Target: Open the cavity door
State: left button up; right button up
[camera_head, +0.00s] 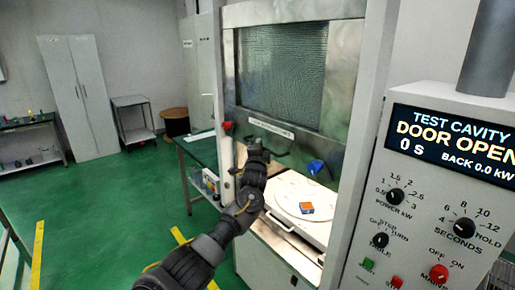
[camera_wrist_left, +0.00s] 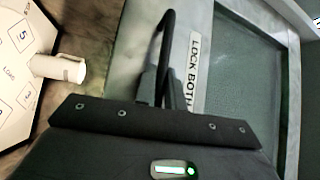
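The cavity door (camera_head: 285,72) is a metal-framed panel with a dark mesh window, standing raised in the upper part of the frame. The control panel display (camera_head: 452,142) reads DOOR OPEN. My left gripper (camera_head: 256,149) is at the left of the opening, near the door's lower edge. In the left wrist view a black bar (camera_wrist_left: 167,50), apparently the door handle, rises just beyond the gripper, beside a label (camera_wrist_left: 194,72). My right gripper is out of view.
The control box (camera_head: 430,215) stands close on the right. A green-topped bench (camera_head: 200,150) is behind my left arm. Grey cabinets (camera_head: 80,95) and a cart (camera_head: 133,118) stand farther back; green floor lies between.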

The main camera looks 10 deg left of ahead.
pick_arm(q)
jog(key=o, duration=0.4)
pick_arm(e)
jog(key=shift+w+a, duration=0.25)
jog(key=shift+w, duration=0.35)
pick_arm(q)
jog(key=shift+s, duration=0.1)
jog(key=shift+b+v, duration=1.6)
jog(key=shift+v, duration=3.7)
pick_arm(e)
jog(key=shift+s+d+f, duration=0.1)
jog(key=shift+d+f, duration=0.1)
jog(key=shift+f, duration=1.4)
